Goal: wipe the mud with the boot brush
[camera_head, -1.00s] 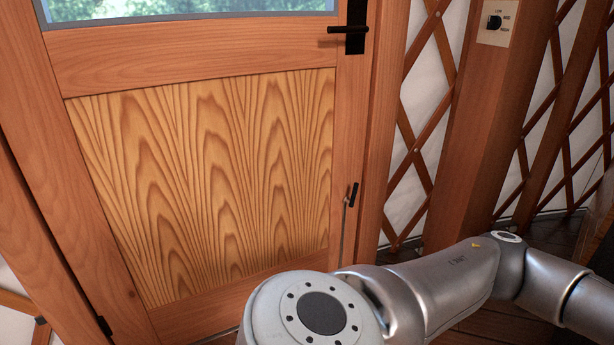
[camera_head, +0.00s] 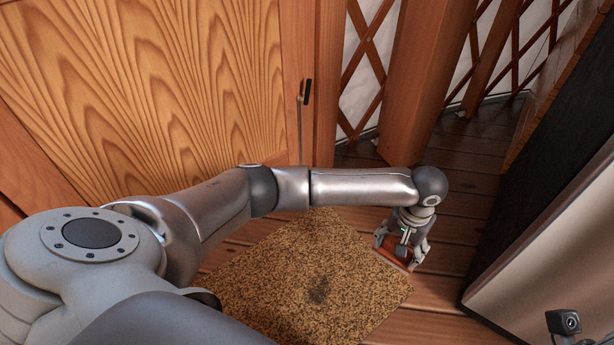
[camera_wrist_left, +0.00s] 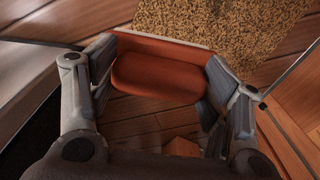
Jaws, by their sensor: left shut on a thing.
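The boot brush (camera_wrist_left: 158,76) has a smooth red-orange back with a pale edge along its far side. My left gripper (camera_wrist_left: 165,72) is shut on it, one finger at each end. In the head view the left gripper (camera_head: 401,250) points down at the right corner of a speckled brown doormat (camera_head: 250,280), and the brush (camera_head: 397,259) shows low between its fingers. I cannot tell whether the brush touches the mat or floor. The mud (camera_head: 318,290) is a dark patch on the mat, left of and nearer than the brush. My right gripper is not in view.
A wooden door (camera_head: 150,90) stands behind the mat, with a small black handle (camera_head: 307,92). A dark-and-pale panel (camera_head: 560,215) stands close on the right of the gripper. Plank floor (camera_head: 455,175) lies bare between them. A wooden post (camera_head: 425,80) and lattice wall are behind.

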